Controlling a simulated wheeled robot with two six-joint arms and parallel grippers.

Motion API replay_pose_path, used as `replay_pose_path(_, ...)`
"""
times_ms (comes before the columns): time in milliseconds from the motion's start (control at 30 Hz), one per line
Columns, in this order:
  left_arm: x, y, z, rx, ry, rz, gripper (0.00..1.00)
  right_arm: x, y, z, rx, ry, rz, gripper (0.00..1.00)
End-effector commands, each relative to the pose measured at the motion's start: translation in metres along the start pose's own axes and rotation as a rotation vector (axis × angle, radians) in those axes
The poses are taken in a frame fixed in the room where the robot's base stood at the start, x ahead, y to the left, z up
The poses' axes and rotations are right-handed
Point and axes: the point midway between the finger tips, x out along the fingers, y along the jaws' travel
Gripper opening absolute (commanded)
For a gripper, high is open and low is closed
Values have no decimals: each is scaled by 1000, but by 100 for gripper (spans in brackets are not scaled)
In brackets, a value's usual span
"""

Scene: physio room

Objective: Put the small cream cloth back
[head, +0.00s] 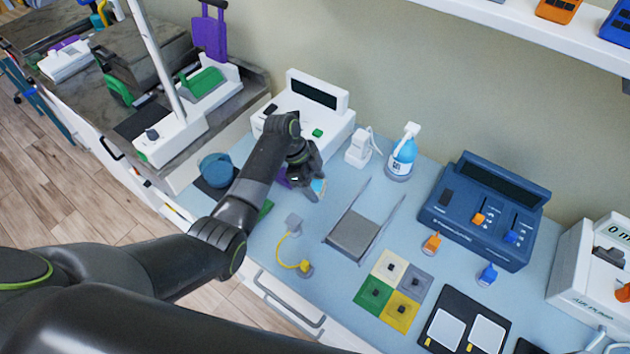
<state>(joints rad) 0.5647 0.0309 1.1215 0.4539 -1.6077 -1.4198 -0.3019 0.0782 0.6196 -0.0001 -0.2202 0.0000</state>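A small cream square (391,265), which looks like the cream cloth, lies flat on the blue worktop at the back left of a block of four coloured squares. A small dark piece sits on it. Beside it are a grey square (416,282), a green square (370,300) and a yellow square (399,314). My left gripper (310,186) is over the worktop in front of the white device, to the left of and behind the squares. A small pale patch shows by its fingers; I cannot tell whether it is held. My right gripper is not in view.
A white device (318,93) stands behind the gripper, with a spray bottle (402,154) to its right. A grey tray-like piece (354,236) lies between gripper and squares. A blue bowl (216,169) is at left. A blue console (484,210) stands at right.

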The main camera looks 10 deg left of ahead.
Motion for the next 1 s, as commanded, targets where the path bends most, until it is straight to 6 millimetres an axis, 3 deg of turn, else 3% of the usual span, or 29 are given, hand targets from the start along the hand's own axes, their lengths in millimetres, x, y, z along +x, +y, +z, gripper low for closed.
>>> replay_pose_path(367,-12,-1,-1,0,0,-3,63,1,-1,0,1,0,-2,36)
replay_pose_path(800,-97,-1,0,1,-1,-5,63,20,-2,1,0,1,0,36)
replay_pose_path(1000,-119,-1,-1,0,0,-2,63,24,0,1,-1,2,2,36)
